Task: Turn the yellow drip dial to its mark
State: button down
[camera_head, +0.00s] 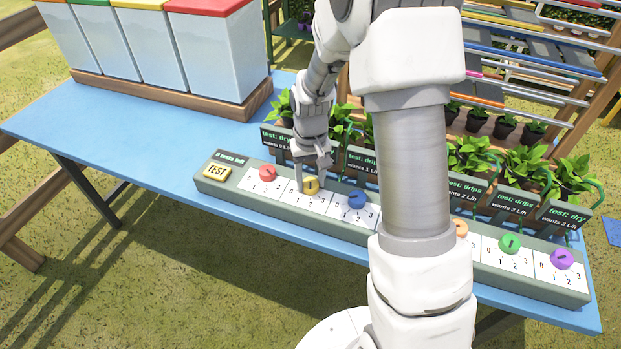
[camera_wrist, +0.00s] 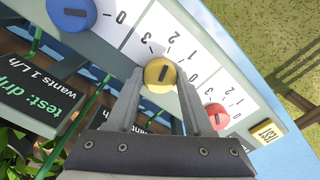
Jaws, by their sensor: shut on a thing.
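The yellow dial (camera_head: 310,186) sits second from the left on the long grey control box (camera_head: 330,212). It is also at the centre of the wrist view (camera_wrist: 160,66), with a short dark slot on its face. Its white card (camera_wrist: 178,40) carries the numbers 0 to 3. I cannot tell which number the slot points to. My gripper (camera_head: 311,170) comes down from above and is shut on the yellow dial, one finger on each side, as the wrist view (camera_wrist: 158,88) shows. The sign behind the yellow dial is mostly hidden by my gripper.
A red dial (camera_head: 267,174) and a blue dial (camera_head: 357,199) flank the yellow one closely. A yellow TEST button (camera_head: 217,171) is at the box's left end. Signs and potted plants (camera_head: 470,155) stand behind. Bins (camera_head: 220,55) stand at the back left of the blue table (camera_head: 130,125).

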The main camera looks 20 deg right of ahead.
aim_at(310, 183)
dwell(0.3)
jog(key=shift+c, duration=1.4)
grip_release()
notch_tip(310, 183, up, 18)
jog(key=p, duration=0.2)
jog(key=shift+f+p, duration=0.25)
jog(key=shift+p, duration=0.1)
jog(key=s+r+t+p, duration=0.2)
jog(key=s+r, duration=0.4)
jog(key=s, duration=0.4)
jog(key=s+r+t+p, duration=0.2)
jog(key=s+r, duration=0.5)
jog(key=s, duration=0.4)
jog(key=shift+a+r+t, duration=0.15)
jog(key=shift+r+t, duration=0.15)
jog(key=shift+t, duration=0.5)
